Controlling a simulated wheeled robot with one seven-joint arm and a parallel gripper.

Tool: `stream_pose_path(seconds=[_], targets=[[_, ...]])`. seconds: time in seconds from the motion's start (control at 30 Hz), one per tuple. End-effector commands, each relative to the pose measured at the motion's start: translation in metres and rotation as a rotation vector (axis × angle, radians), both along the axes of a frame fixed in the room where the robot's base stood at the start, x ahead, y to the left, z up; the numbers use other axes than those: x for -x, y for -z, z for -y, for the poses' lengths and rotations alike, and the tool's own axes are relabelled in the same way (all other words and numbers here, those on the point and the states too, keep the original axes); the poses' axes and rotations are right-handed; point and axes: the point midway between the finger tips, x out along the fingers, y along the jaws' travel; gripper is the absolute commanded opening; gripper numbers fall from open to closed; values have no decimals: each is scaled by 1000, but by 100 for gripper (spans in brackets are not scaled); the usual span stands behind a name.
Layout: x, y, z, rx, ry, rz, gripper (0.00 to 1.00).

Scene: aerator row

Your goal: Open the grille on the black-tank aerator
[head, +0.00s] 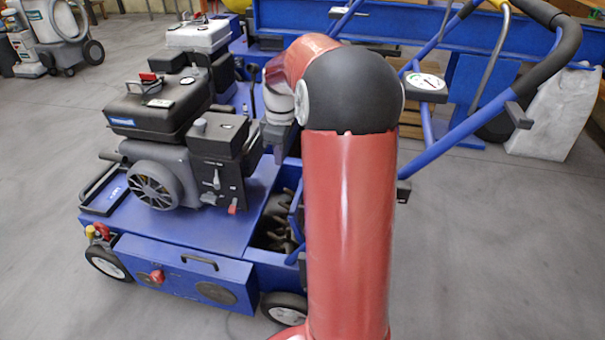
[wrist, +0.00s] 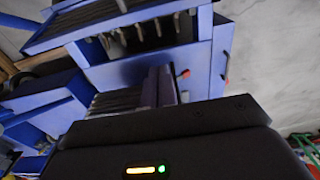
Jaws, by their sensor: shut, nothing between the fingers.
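The black-tank aerator stands left of my arm in the head view, with its black tank (head: 155,105) on top of the engine and a blue deck (head: 190,228) below. An opening in the deck beside my arm shows dark tines (head: 277,222). My arm hides part of this side, and I cannot clearly make out the grille there. In the wrist view, my gripper (wrist: 160,84) is shut and empty, pointing at blue machine parts. A blue slatted frame (wrist: 105,22) crosses the top of that view. Whether the fingers touch anything is unclear. The head view does not show the fingers.
A white-tank machine (head: 198,35) stands behind the black-tank one. Blue handlebars with a gauge (head: 426,84) rise right of my arm. A pale block (head: 555,112) stands at the far right. The floor at front right is clear.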

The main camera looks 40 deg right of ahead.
Motion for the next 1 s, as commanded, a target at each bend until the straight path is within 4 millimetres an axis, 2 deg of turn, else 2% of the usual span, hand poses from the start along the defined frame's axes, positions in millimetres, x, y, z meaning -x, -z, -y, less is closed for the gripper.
stream_pose_path(seconds=[0.17, 0.53, 0.7, 1.0], targets=[[-1, 23, -2, -2, -2, -5, 0], [-5, 100, -6, -3, 0, -4, 0], [13, 91, 12, 1, 3, 1, 0], [24, 87, 21, 0, 1, 0, 0]])
